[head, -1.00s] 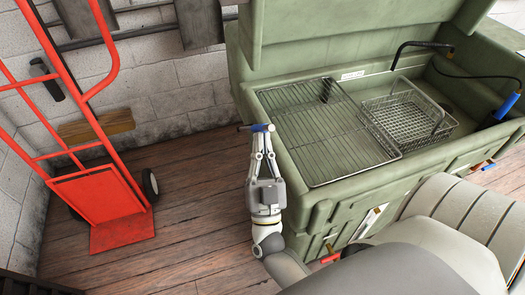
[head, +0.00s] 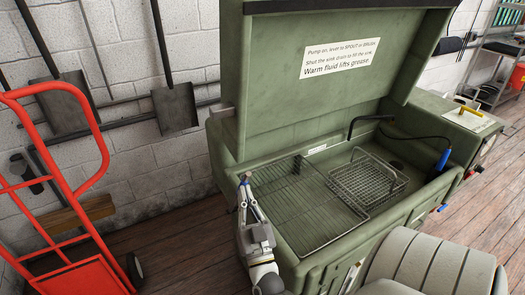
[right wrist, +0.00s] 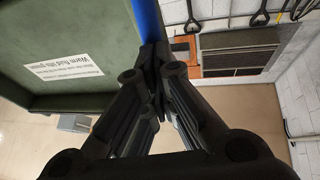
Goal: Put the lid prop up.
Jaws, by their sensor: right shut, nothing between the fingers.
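The green parts washer's lid (head: 330,85) stands raised above its sink, with a white label on its inside. My right gripper (head: 246,190) is at the sink's left rim, pointing up, and its fingers are shut. A blue bar, which looks like the lid prop's grip (right wrist: 147,22), runs up from beside the fingertips in the right wrist view. It passes along the lid's edge. I cannot tell whether the fingers touch it. The rest of the prop is hidden or too small to make out. My left gripper is not in view.
A wire rack (head: 300,205) and a wire basket (head: 368,182) lie in the sink, with a black spout and a blue-handled brush at the right. A red hand truck (head: 60,200) stands left of the washer. Shovels hang on the brick wall.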

